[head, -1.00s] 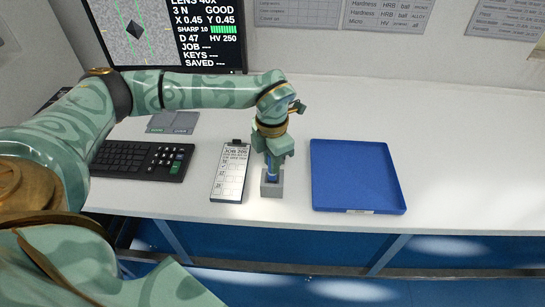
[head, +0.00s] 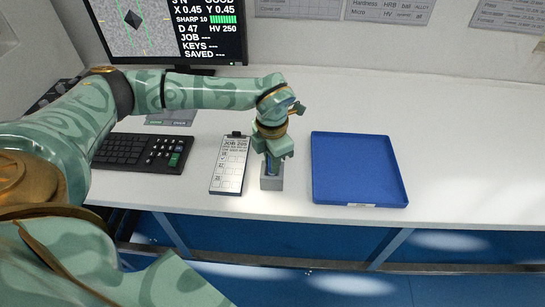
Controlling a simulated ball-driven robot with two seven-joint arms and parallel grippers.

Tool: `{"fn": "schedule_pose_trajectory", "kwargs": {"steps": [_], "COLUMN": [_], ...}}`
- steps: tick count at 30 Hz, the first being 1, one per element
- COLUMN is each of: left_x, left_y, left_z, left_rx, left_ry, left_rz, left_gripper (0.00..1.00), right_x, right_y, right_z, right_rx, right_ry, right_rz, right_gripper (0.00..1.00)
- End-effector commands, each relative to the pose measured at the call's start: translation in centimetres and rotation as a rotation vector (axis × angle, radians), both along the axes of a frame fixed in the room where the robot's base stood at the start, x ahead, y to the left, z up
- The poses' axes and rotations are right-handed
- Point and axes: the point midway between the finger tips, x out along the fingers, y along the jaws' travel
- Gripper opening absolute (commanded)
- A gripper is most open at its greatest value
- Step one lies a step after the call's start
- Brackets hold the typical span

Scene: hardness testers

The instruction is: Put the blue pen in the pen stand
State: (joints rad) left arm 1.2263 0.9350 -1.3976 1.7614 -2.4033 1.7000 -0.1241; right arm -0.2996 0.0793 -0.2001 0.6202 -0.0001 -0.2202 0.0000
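The blue pen (head: 269,167) shows as a short strip of blue just below my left gripper. It points down into the small grey pen stand (head: 271,183) near the front edge of the bench. My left gripper (head: 273,161) is right over the stand, pointing down, and appears shut on the pen. The fingers and wrist hide most of the pen, and I cannot tell how deep its tip sits in the stand. My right gripper is not in view.
A clipboard with a job card (head: 230,165) lies close left of the stand. A blue tray (head: 357,170) lies to the right. A keyboard (head: 145,152) and a monitor (head: 165,35) are at the left. The bench right of the tray is clear.

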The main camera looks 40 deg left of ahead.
Motion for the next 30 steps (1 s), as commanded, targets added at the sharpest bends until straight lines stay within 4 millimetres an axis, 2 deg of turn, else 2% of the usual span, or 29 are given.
{"fn": "schedule_pose_trajectory", "kwargs": {"steps": [1,2,3,10,14,17,24,30], "left_x": [0.0,0.0,0.0,0.0,0.0,0.1,0.1,0.0], "left_y": [0.0,0.0,0.0,0.0,0.0,0.0,0.0,0.0], "left_z": [0.0,0.0,0.0,0.1,1.0,2.9,9.6,14.1], "left_rx": [0.000,0.000,0.000,0.000,0.000,0.000,0.000,0.000], "left_ry": [0.000,0.000,0.000,0.000,-0.002,-0.005,-0.008,-0.005], "left_rz": [0.000,0.000,0.000,0.000,0.000,0.000,0.000,0.000], "left_gripper": [0.33,0.41,0.44,0.44,0.44,0.44,0.44,0.44], "right_x": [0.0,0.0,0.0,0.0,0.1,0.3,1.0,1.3], "right_y": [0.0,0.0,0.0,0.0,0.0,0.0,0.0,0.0], "right_z": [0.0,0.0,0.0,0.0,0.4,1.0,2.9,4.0], "right_rx": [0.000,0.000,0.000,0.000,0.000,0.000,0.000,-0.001], "right_ry": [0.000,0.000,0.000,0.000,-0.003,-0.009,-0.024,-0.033], "right_rz": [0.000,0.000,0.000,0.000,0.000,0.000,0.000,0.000], "right_gripper": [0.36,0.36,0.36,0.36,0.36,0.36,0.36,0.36]}}
